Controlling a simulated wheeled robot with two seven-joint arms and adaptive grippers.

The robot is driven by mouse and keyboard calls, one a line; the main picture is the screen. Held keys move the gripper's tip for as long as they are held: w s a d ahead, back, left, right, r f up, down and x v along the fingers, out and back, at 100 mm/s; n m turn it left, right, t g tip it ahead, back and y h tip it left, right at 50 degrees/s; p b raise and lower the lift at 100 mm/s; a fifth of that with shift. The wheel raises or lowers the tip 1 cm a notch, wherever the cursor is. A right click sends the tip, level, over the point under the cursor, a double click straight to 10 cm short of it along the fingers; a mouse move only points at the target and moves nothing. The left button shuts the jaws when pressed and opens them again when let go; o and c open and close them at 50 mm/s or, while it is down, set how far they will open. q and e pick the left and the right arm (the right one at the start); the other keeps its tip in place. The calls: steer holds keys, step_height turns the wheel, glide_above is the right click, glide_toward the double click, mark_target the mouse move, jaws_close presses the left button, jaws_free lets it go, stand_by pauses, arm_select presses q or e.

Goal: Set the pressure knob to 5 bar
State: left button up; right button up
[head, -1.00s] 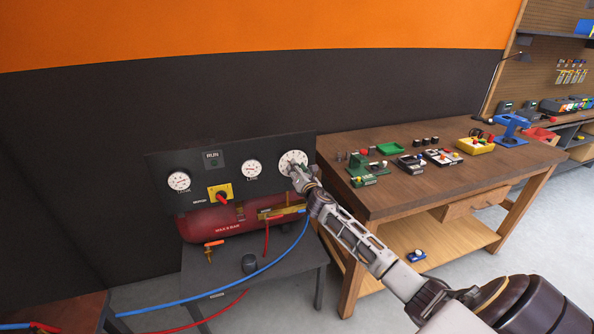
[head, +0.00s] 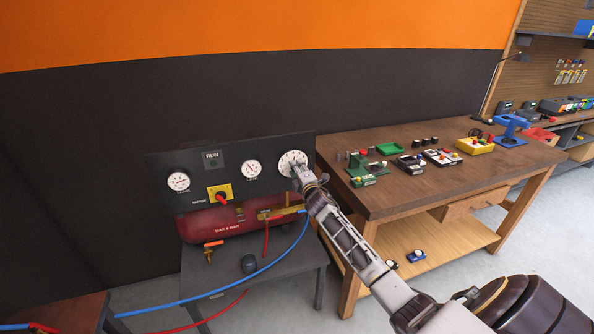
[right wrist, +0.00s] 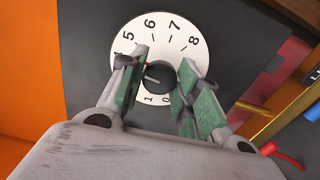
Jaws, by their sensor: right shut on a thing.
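The pressure knob (right wrist: 160,76) is black and sits in the middle of a white dial (head: 292,163) at the right end of the dark compressor panel. In the right wrist view the dial (right wrist: 185,55) shows 0, 1, 5, 6, 7 and 8; the numbers between 1 and 5 are hidden by a finger. A pale line on the knob points left, toward that hidden part, so I cannot read the exact setting. My right gripper (right wrist: 157,85) has its green-padded fingers on either side of the knob and is shut on it. My left gripper is not in view.
The panel also carries two round gauges (head: 178,181) and a red switch on a yellow plate (head: 219,196). A red tank (head: 215,222) and brass fittings sit below. A wooden workbench (head: 430,185) with small tools stands close on the right.

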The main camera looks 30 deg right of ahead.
steer(key=m, duration=0.4)
steer(key=shift+f+m, duration=0.1)
steer(key=shift+m, duration=0.3)
steer(key=o, duration=1)
steer(key=shift+s, duration=0.15)
steer(key=v, duration=1.1)
steer(key=shift+s, duration=0.35)
steer(key=shift+a+m, duration=0.1)
steer(key=shift+m, duration=0.3)
stand_by(0.5)
